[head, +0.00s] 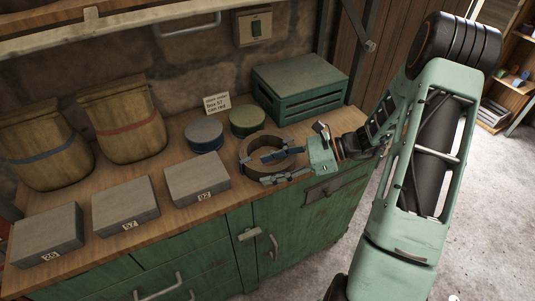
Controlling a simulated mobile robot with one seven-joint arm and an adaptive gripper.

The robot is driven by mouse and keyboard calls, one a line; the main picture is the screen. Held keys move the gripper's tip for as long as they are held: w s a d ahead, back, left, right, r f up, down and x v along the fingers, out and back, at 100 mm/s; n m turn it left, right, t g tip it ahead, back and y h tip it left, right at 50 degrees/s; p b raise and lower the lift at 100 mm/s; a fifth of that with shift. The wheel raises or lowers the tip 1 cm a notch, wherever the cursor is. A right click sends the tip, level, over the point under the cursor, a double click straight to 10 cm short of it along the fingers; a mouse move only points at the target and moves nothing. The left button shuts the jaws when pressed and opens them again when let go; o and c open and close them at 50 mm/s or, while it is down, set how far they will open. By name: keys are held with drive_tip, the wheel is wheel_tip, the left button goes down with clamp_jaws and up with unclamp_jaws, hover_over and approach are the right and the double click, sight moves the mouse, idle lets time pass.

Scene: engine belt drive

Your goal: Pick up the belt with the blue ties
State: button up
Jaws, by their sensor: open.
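A brown ring-shaped coil, which looks like the belt (247,152), lies flat on the wooden bench top near its front edge, right of centre. A small dark-blue patch shows at it, but I cannot tell whether this is a tie or part of my finger. My gripper (267,170) reaches in from the right, low over the coil's right front side. Its jaws are open, one finger across the coil and the other near the bench edge. I cannot tell whether they touch the coil. The fingers hide part of it.
Behind the coil stand a blue tin (204,135), a green tin (248,115) and a green crate (299,86). Several numbered grey boxes (197,178) line the front left. Two sacks (122,118), banded blue and red, stand behind them. A note card (216,104) stands near the wall.

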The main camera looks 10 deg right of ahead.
drive_tip(key=shift+w+a+f, duration=0.1)
drive_tip(key=shift+a+f, duration=0.05)
drive_tip(key=shift+a, duration=0.25)
clamp_jaws()
idle(0.4)
